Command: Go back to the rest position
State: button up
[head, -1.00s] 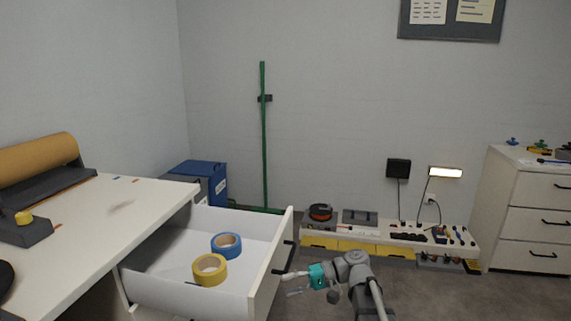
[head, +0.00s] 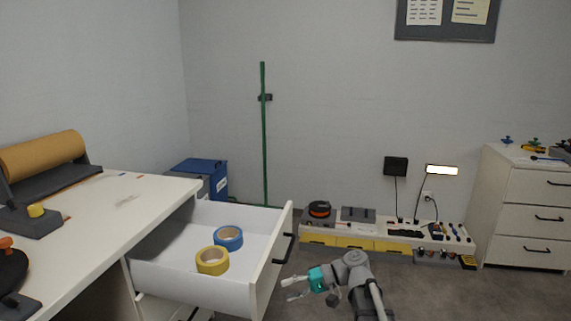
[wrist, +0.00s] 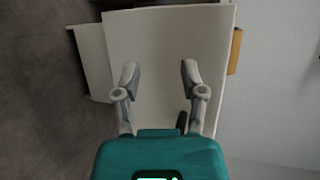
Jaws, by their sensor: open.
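My gripper (head: 289,289) is in the lower middle of the head view, just right of the open drawer's front. Its two fingers are spread and nothing is between them. The wrist view also shows my gripper (wrist: 159,72) open and empty, with a white panel behind the fingers. The white drawer (head: 160,277) is pulled out from under the desk, with a dark handle on its front. A blue tape roll (head: 229,245) and a yellow tape roll (head: 212,268) lie inside it.
The white desk (head: 90,235) fills the left side, bearing a brown paper roll (head: 42,154). A low bench (head: 345,229) stands against the back wall. A white drawer cabinet (head: 532,212) is at the right. Grey floor (head: 430,290) is clear to the right of my arm.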

jog(key=s+d+f+t+h, duration=0.1)
jog(key=s+d+f+h, duration=0.3)
jog(key=d+f+h, duration=0.35)
jog(key=s+d+f+t+h, duration=0.1)
jog(key=s+d+f+h, duration=0.3)
jog(key=d+f+h, duration=0.3)
notch_tip(320, 180, up, 38)
jog(key=d+p, duration=0.1)
jog(key=p, duration=3.6)
jog(key=shift+w+r+m+p, duration=0.2)
jog(key=shift+w+m+p, duration=0.1)
jog(key=shift+m+p, duration=0.1)
jog(key=shift+d, duration=0.1)
